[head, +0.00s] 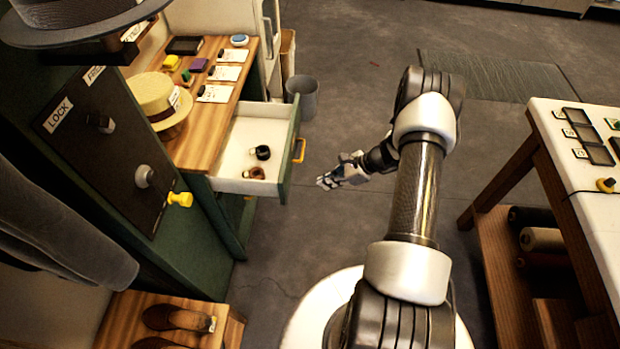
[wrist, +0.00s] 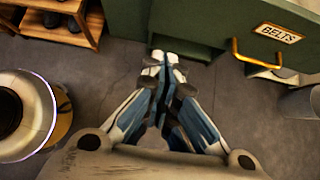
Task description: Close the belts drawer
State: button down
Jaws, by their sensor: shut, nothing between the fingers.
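The belts drawer (head: 238,188) is pulled open from the wooden-topped green table in the head view. Its green front has a yellow handle (head: 299,150). A black rolled belt (head: 262,152) and a brown rolled belt (head: 256,173) lie inside. In the wrist view the drawer front (wrist: 229,22) carries a BELTS label (wrist: 279,33) beside the handle (wrist: 262,60). My gripper (head: 325,182) is shut and empty, a short way to the right of the drawer front in the head view; it also shows in the wrist view (wrist: 165,57).
A grey bin (head: 302,97) stands behind the drawer. A dark locker with a LOCK panel (head: 104,150) is at the left. A wooden shoe stand (head: 122,310) is at the lower left. A white-topped table (head: 590,190) stands at the right. Floor between is clear.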

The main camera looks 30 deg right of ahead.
jog(key=b, duration=0.2)
send_near(286, 194)
notch_tip(286, 194, down, 4)
jog(key=shift+w+a+r, duration=0.1)
jog(key=shift+w+a, duration=0.35)
jog(key=shift+a, duration=0.2)
jog(key=shift+w+a+r, duration=0.15)
jog(key=shift+w+a, duration=0.25)
jog(key=shift+a, duration=0.2)
jog(key=shift+a, duration=0.1)
